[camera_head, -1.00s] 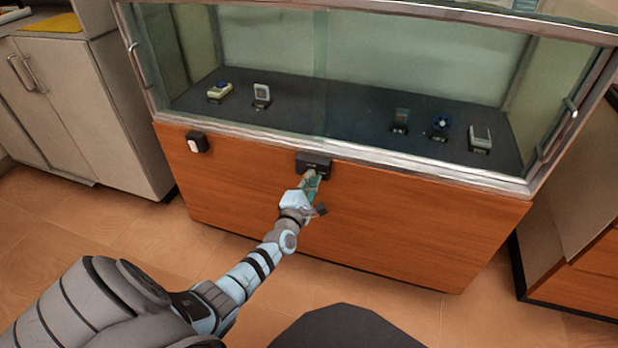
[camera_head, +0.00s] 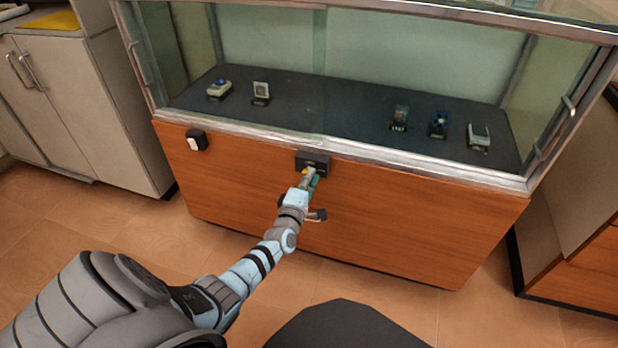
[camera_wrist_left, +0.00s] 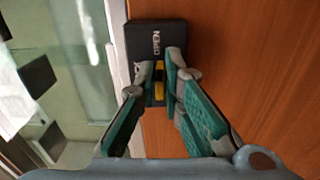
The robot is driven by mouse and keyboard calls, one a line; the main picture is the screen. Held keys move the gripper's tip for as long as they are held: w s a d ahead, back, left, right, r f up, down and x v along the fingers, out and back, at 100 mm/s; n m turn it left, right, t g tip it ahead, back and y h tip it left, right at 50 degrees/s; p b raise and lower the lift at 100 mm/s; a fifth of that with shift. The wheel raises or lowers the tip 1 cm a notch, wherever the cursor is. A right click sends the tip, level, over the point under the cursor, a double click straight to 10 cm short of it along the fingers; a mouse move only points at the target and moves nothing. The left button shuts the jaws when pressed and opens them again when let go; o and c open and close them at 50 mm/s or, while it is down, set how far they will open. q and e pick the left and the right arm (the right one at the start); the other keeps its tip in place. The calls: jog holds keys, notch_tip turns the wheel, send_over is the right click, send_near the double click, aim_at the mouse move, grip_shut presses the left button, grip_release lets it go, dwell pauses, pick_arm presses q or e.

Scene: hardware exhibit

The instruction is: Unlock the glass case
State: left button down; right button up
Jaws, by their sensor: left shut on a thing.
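The glass case (camera_head: 420,62) stands ahead on a wooden base, with a black lock box (camera_head: 326,160) on its front just below the glass. In the left wrist view the lock box (camera_wrist_left: 153,40) reads "OPEN" and has a yellow part (camera_wrist_left: 159,84) low on it. My left gripper (camera_head: 309,176) is at the lock box. In the left wrist view its green-padded fingers (camera_wrist_left: 166,78) are shut on the yellow part, whose ends are partly hidden between them. My right gripper is not in view.
Several small exhibits, such as a blue one (camera_head: 438,124), stand inside the case. Cabinets flank it on both sides. The floor (camera_head: 375,295) in front is clear.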

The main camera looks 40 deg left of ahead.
pick_arm(q)
jog(key=c, duration=1.7)
grip_release()
jog(key=v, duration=1.2)
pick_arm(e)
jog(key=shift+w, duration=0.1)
